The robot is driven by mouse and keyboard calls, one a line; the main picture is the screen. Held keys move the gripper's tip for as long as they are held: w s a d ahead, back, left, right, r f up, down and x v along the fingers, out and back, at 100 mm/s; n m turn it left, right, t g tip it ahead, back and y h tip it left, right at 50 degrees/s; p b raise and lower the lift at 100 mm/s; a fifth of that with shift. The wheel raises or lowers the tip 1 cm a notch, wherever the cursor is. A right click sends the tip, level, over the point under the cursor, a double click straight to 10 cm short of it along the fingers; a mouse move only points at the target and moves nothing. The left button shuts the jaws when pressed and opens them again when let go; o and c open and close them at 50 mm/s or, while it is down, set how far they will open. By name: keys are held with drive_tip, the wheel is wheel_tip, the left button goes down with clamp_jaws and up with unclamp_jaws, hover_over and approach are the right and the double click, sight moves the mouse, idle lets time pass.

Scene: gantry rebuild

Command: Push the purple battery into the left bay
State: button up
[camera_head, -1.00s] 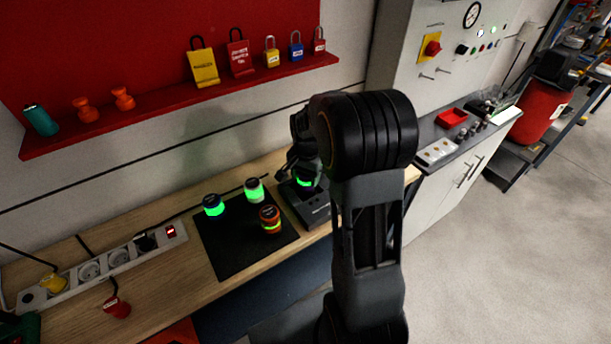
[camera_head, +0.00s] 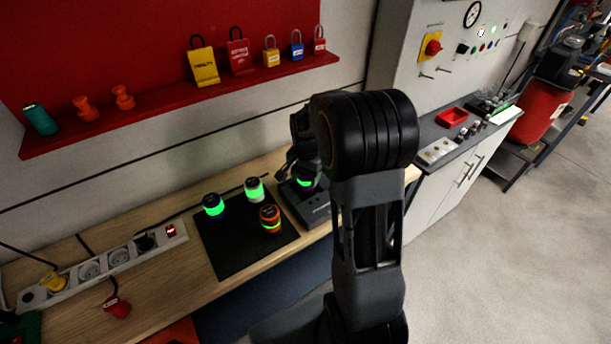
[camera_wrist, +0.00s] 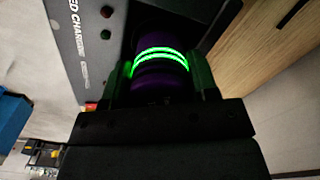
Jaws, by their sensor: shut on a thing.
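The purple battery (camera_wrist: 160,80) has bright green glowing rings and sits between the jaws of my gripper (camera_wrist: 163,77) in the wrist view. My gripper is shut on it, with one finger on each side. The battery's far end is at the dark charger (camera_wrist: 105,50), which has white lettering and round buttons. How deep the battery sits in a bay cannot be told. In the head view the charger (camera_head: 316,212) stands at the bench's right part. My arm hides much of it, and only a green glow of the battery (camera_head: 305,183) shows there.
A black mat (camera_head: 238,257) left of the charger holds a blue battery (camera_head: 213,205), a white battery (camera_head: 254,190) and an orange battery (camera_head: 270,218). A power strip (camera_head: 105,262) lies farther left. A red shelf (camera_head: 180,110) with padlocks hangs above.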

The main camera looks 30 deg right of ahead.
drive_tip(key=shift+f+b, duration=0.45)
drive_tip(key=shift+f, duration=0.15)
drive_tip(key=o, duration=0.9)
drive_tip(key=shift+c, duration=0.2)
drive_tip(key=shift+r, duration=0.1)
drive_tip(key=shift+r+p, duration=4.05)
drive_tip(key=shift+r, duration=1.4)
drive_tip(key=shift+f+n, duration=0.1)
drive_tip(key=shift+n, duration=0.5)
drive_tip(key=s+a+r+n+t+b, duration=0.2)
drive_tip(key=s+a+r+n, duration=0.1)
drive_tip(key=s, duration=0.5)
drive_tip(key=s+a+r+n+t+b, duration=0.2)
drive_tip(key=s+a+r+n, duration=0.1)
drive_tip(key=s+a+n, duration=0.3)
drive_tip(key=shift+s+a+r+n+t, duration=0.3)
drive_tip(key=shift+s+r+t, duration=0.1)
drive_tip(key=shift+s, duration=0.75)
